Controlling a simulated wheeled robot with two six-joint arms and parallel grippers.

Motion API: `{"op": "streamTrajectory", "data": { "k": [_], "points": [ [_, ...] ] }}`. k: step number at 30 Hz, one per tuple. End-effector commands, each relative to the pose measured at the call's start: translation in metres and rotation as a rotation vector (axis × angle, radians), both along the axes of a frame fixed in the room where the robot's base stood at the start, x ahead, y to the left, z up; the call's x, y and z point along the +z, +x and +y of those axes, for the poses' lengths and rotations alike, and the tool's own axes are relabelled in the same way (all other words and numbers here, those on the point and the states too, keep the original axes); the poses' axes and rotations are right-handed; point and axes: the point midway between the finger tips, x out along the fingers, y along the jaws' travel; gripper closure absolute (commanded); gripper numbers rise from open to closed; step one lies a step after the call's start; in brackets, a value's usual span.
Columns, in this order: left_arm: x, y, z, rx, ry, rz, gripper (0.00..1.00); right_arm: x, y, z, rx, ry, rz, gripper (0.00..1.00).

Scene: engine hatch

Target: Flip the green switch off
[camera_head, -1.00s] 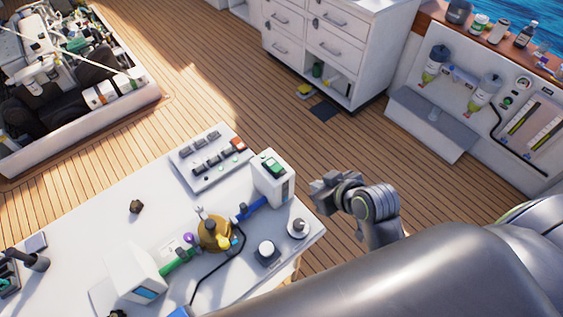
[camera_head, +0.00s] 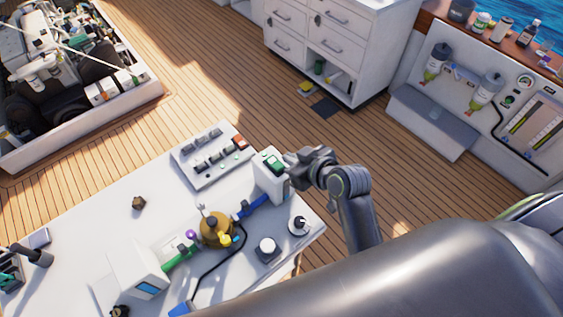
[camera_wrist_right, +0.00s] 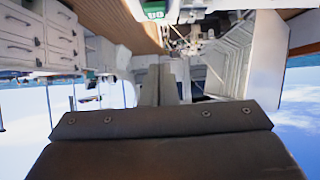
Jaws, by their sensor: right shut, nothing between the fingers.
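The green switch (camera_head: 273,162) is on top of a white box (camera_head: 271,183) at the far right of the white bench. My right gripper (camera_head: 292,163) is shut and empty, with its tips right beside the switch on its right side. I cannot tell whether they touch it. In the right wrist view, the shut fingers (camera_wrist_right: 158,82) point ahead, and a green part with light marks (camera_wrist_right: 153,10) shows at the top edge, just above the tips. The rocker's tilt is too small to tell. My left gripper is not in view.
A panel with rows of switches (camera_head: 212,155) lies left of the white box. White drawers (camera_head: 335,45) stand behind, across open deck.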

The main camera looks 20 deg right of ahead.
Motion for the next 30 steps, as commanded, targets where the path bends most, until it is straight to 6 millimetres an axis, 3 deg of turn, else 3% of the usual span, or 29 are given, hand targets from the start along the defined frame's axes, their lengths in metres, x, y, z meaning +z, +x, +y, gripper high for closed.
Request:
{"op": "streamTrajectory", "data": {
  "k": [14,21,30],
  "points": [
    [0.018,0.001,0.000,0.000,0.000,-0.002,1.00,-0.036,0.053,0.019,0.001,-0.001,0.002,1.00],
    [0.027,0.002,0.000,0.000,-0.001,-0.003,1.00,-0.066,0.041,0.015,0.000,-0.001,0.003,1.00],
    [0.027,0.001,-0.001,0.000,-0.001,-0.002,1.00,-0.074,0.038,0.014,-0.001,-0.002,0.000,1.00]
  ]
}}
